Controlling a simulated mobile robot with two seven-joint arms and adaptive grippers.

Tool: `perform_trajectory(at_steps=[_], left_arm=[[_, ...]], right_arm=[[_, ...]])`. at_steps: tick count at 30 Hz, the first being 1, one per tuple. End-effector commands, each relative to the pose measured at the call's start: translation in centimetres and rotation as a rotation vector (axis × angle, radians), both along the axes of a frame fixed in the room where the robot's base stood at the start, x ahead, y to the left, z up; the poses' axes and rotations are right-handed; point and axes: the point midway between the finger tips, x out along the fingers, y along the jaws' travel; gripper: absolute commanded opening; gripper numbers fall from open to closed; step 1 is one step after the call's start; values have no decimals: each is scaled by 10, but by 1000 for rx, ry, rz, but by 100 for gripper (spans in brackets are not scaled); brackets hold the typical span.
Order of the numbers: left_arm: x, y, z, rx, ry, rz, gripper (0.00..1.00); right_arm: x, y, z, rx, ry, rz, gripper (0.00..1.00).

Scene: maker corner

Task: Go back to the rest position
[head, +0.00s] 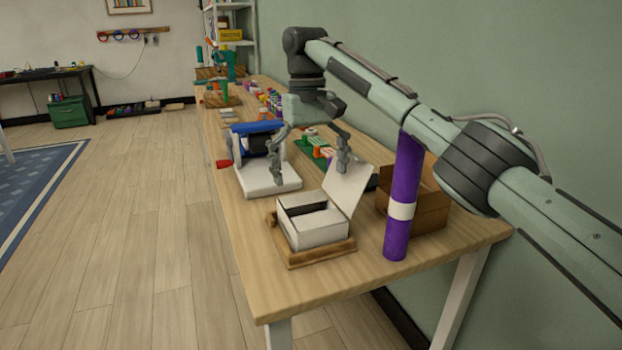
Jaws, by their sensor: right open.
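My right gripper (309,165) is open and empty. It hangs over the workbench, above and behind a white box, with its two fingers apart and pointing down. My right arm reaches in from the right edge of the view. The white box (311,235) has its lid up at the right and a dark inside, and it sits in a wooden tray (322,258). My left gripper is not in view.
A purple roll with a white band (404,190) stands upright beside a cardboard box (431,205), partly under my arm. A blue device with a red handle on a white base (268,180) is left of the gripper. The wooden workbench (247,255) has several small items farther back.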

Motion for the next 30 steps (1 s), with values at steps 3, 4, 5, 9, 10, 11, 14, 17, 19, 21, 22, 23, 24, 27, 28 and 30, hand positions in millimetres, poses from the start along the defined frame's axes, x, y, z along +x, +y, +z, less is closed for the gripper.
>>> perform_trajectory(at_steps=[3,4,5,9,10,11,14,17,19,21,22,23,24,27,28,30], left_arm=[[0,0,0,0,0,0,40],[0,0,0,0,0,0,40],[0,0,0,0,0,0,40],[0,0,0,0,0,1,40],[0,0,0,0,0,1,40],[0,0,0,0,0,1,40],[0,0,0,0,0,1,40],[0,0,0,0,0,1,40],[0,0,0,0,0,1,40],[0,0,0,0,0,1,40],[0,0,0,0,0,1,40],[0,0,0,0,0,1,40],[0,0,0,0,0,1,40],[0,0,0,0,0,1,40],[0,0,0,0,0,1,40],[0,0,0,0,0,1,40]], right_arm=[[0,0,0,0,0,1,100],[0,0,0,0,0,1,100],[0,0,-1,0,0,1,100],[-2,1,-13,1,2,3,100],[-2,1,-17,2,3,3,100],[-2,0,-22,2,3,3,100],[-4,0,-36,4,2,4,100],[-5,0,-48,3,0,4,100],[-5,1,-55,3,0,4,100],[-5,0,-59,4,-2,5,100],[-5,0,-60,3,-2,5,100],[-5,0,-61,3,-2,5,100],[-5,0,-62,3,-3,5,100],[-5,0,-63,3,-3,5,100],[-5,0,-63,3,-3,4,100],[-5,0,-63,3,-3,4,100]])
